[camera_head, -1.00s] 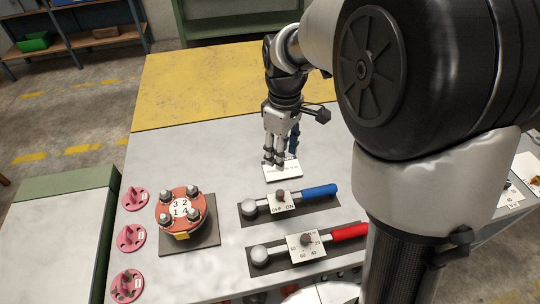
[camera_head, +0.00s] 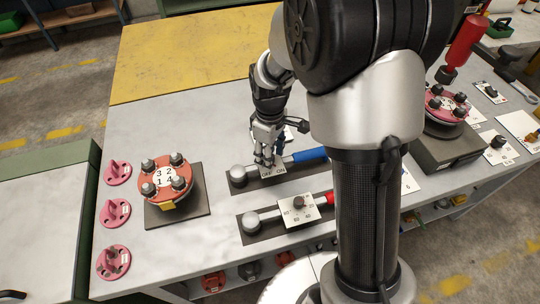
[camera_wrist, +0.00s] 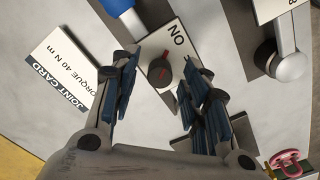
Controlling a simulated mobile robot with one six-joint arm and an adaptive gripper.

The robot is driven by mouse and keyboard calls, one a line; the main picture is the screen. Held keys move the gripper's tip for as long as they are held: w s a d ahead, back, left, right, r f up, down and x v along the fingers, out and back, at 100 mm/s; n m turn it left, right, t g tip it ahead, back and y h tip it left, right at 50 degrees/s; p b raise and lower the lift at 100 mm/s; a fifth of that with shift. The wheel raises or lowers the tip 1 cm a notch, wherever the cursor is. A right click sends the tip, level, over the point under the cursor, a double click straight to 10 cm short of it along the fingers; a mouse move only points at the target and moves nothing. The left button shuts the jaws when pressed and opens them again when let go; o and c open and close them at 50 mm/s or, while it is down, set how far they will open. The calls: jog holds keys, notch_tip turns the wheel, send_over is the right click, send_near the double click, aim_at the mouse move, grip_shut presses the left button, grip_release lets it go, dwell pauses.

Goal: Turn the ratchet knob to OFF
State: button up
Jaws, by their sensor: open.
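The ratchet with the blue handle (camera_head: 310,155) lies on a dark mat on the table. Its white OFF/ON plate (camera_head: 281,170) is partly covered by my gripper (camera_head: 266,160), which is over it, pointing down. In the wrist view the dark round ratchet knob (camera_wrist: 160,71) sits on the plate, with a red mark running toward the side of the ON label (camera_wrist: 177,40). The OFF label is not visible there. My gripper is open, its blue-padded fingers on either side of the knob in that view. Contact cannot be made out.
The red-handled wrench (camera_head: 299,206) with a numbered plate lies just in front. The red flange (camera_head: 166,178) with numbered bolts stands at left, beside several pink pieces (camera_head: 115,213). A joint card (camera_wrist: 65,70) lies nearby. The yellow area behind is clear.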

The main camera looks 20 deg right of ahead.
jog(key=shift+c, duration=0.3)
grip_shut()
dwell(0.4)
